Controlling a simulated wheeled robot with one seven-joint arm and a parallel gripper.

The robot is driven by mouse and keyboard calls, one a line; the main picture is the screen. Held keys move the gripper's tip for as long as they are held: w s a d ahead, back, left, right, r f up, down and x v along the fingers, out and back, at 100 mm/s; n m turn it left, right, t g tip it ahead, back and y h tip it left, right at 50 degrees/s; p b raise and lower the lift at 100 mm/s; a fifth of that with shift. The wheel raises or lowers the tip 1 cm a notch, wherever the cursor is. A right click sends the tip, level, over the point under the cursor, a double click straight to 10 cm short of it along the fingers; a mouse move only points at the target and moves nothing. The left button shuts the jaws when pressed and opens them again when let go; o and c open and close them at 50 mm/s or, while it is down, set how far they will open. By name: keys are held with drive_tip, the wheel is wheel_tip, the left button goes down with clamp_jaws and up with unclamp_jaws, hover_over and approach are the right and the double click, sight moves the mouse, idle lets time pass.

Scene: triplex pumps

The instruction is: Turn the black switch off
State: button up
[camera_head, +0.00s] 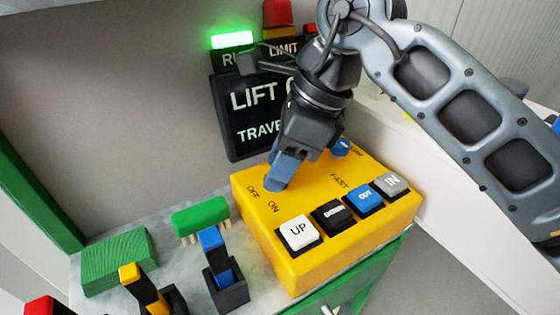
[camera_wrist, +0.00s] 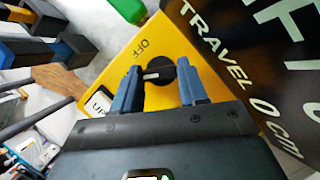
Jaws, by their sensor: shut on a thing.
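The black switch (camera_wrist: 160,74) is a round knob with a pale pointer line on the yellow control box (camera_head: 265,235). In the wrist view it sits between the two blue fingers of my gripper (camera_wrist: 159,68), which is shut on it. The OFF label (camera_wrist: 138,48) shows beside the knob. In the head view my gripper (camera_head: 278,181) reaches down onto the box top, and its fingers hide the switch. The OFF label (camera_head: 253,192) and ON label (camera_head: 273,206) show just in front of the fingers. I cannot tell which label the pointer line is aimed at.
The box also carries a white UP button (camera_head: 298,232), a black DOWN button (camera_head: 334,214), blue and grey buttons, and a blue knob (camera_head: 341,148). Behind stands a LIFT/TRAVEL display (camera_head: 245,125) under a lit green lamp (camera_head: 232,40). Levers (camera_head: 222,265) stand at the left.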

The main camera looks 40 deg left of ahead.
drive_tip(key=m+t+b, duration=0.1)
drive_tip(key=m+b, duration=0.1)
drive_tip(key=m, duration=0.1)
drive_tip(key=m+t+y+b, duration=0.1)
drive_tip(key=m, duration=0.2)
drive_tip(key=shift+s+b, duration=0.1)
drive_tip(key=shift+b, duration=0.25)
drive_tip(key=shift+s+m+t+b, duration=0.1)
drive_tip(key=shift+m+t+b, duration=0.55)
drive_tip(key=shift+m, duration=0.6)
drive_tip(key=shift+s+m+t+b, duration=0.1)
drive_tip(key=shift+m+t+b, duration=0.35)
drive_tip(key=shift+m+b, duration=0.6)
drive_tip(key=shift+r+m, duration=0.15)
drive_tip(key=shift+m, duration=0.15)
drive_tip(key=o, duration=0.8)
drive_tip(key=v, duration=0.7)
drive_tip(key=shift+r, duration=0.35)
drive_tip(key=shift+p, duration=0.3)
